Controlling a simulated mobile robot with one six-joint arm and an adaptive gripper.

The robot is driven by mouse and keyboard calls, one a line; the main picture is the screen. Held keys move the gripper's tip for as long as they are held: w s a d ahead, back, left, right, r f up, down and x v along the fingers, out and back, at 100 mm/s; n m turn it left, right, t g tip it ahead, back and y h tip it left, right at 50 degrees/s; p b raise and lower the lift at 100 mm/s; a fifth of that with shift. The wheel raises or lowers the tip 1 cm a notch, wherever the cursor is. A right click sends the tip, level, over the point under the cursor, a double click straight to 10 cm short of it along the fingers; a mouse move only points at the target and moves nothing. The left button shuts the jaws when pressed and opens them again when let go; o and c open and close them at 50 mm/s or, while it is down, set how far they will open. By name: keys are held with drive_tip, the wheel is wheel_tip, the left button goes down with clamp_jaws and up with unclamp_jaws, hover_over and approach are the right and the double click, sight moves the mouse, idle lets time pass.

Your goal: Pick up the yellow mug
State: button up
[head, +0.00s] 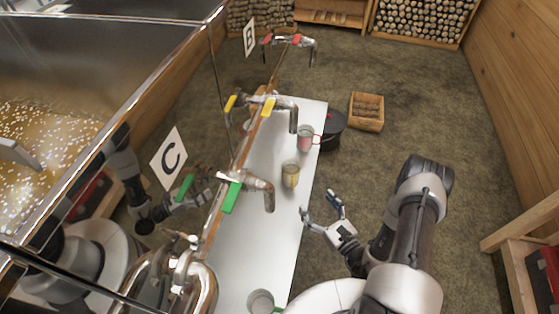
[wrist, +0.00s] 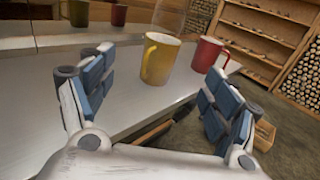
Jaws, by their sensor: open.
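The yellow mug (head: 290,177) stands upright on the white bench (head: 256,250) below the taps, near its right edge. In the wrist view the yellow mug (wrist: 160,60) is ahead, between and beyond the fingers, with its handle on the left side. My gripper (head: 320,205) is open and empty, to the right of the bench and nearer to me than the mug. In the wrist view my gripper (wrist: 158,98) has its fingers spread wide, apart from the mug.
A red mug (wrist: 208,54) stands just right of and behind the yellow one; it also shows in the head view (head: 304,140). A grey mug (head: 261,301) is at the bench's near end. Metal taps (head: 258,187) overhang the bench. A black pot (head: 333,128) and wooden crate (head: 367,111) stand beyond.

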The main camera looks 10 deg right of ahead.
sight(296, 175)
drive_tip(key=x, duration=0.5)
drive_tip(key=b+x, duration=0.1)
drive_tip(key=x, duration=0.5)
drive_tip(key=shift+w+d, duration=0.2)
drive_tip(key=shift+b+x, duration=0.4)
drive_tip(key=shift+x, duration=2.4)
drive_tip(key=shift+d+r, duration=0.1)
drive_tip(key=shift+d, duration=0.1)
drive_tip(key=c, duration=1.8)
clamp_jaws()
drive_tip(key=shift+r, duration=0.15)
